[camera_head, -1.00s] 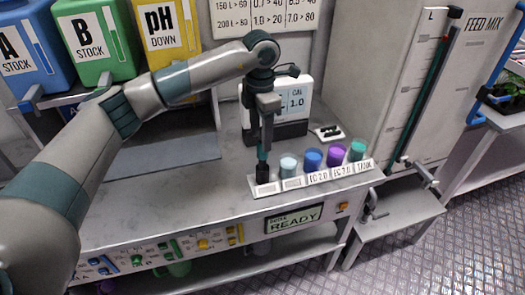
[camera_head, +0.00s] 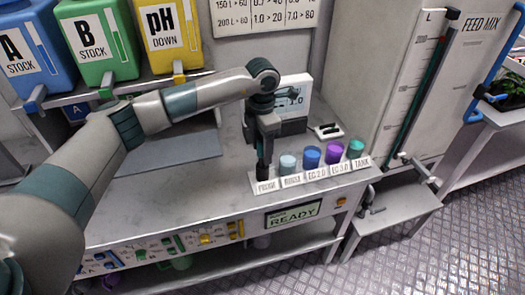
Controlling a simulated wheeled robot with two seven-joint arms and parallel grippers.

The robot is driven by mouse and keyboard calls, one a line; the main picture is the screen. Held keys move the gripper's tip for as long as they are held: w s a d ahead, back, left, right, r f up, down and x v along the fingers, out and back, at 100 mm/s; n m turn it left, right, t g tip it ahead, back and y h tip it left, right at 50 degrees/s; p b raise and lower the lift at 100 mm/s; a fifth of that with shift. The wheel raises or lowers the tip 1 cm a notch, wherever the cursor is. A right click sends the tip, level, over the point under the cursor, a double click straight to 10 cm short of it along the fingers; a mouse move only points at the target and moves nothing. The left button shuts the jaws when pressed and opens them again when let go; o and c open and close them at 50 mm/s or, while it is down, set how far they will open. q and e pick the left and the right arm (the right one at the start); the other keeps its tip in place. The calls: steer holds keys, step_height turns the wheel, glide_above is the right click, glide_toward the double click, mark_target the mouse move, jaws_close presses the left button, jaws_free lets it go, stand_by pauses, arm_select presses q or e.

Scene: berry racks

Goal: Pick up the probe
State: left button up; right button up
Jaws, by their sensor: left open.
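The dark probe (camera_head: 264,173) stands upright at the left end of a white rack (camera_head: 318,178), behind the label PROBE. My left gripper (camera_head: 266,153) points straight down over it, with the fingers around or just beside the probe's upper part; I cannot tell whether they touch it. The gripper is open. Its fingers hide the top of the probe. My right gripper is not in view.
To the probe's right in the rack stand a pale cup (camera_head: 288,164), a blue cup (camera_head: 312,157), a purple cup (camera_head: 334,151) and a teal cup (camera_head: 356,150). A white meter (camera_head: 297,92) stands behind. The grey counter (camera_head: 190,195) is clear to the left.

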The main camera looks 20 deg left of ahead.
arm_select(q)
steer(key=shift+f+p, duration=0.65)
steer(key=shift+f, duration=0.95)
steer(key=c, duration=1.1)
